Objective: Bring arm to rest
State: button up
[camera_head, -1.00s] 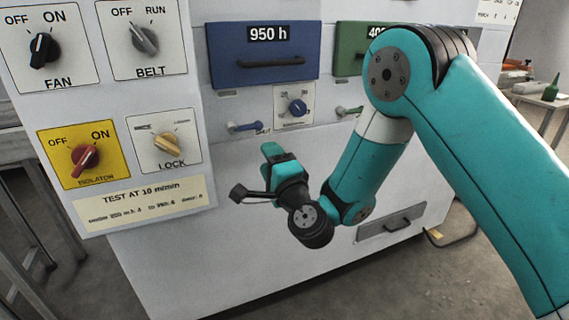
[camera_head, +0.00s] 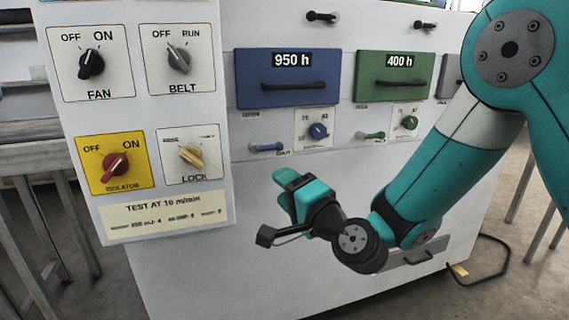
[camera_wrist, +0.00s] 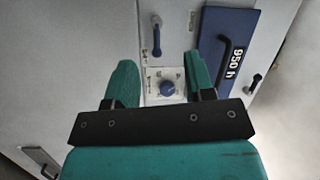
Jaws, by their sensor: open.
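My gripper (camera_head: 284,192) has teal fingers and hangs in front of the white machine (camera_head: 270,270), below the blue drawer (camera_head: 260,90) marked 950 h. In the wrist view my gripper (camera_wrist: 165,88) is open and empty. Its two fingers stand apart, with the blue knob (camera_wrist: 167,88) seen between them further back on the machine. In the head view the blue knob (camera_head: 318,131) is clear of the gripper. The elbow of my arm is at the upper right, and the forearm slopes down to the left.
A control panel on the left carries the fan knob (camera_head: 91,63), belt knob (camera_head: 179,57), red isolator knob (camera_head: 116,165) and yellow lock knob (camera_head: 191,155). A green drawer (camera_head: 385,90) marked 400 h is right of the blue one. Open floor shows at the lower right.

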jog(key=s+r+n+g, duration=0.2)
jog(key=s+n+g, duration=0.7)
jog(key=s+n, duration=0.2)
jog(key=s+d+f+n+g+h, duration=0.2)
jog(key=s+d+n+g+h, duration=0.35)
jog(key=s+d, duration=0.9)
notch_tip(320, 180, up, 22)
jog(key=s+a+g+h+p, duration=0.1)
jog(key=s+p, duration=0.1)
jog(key=p, duration=1.9)
jog(key=shift+f+m+p, duration=0.2)
jog(key=shift+m+p, duration=0.2)
jog(key=shift+m, duration=0.05)
jog(key=shift+a, duration=0.1)
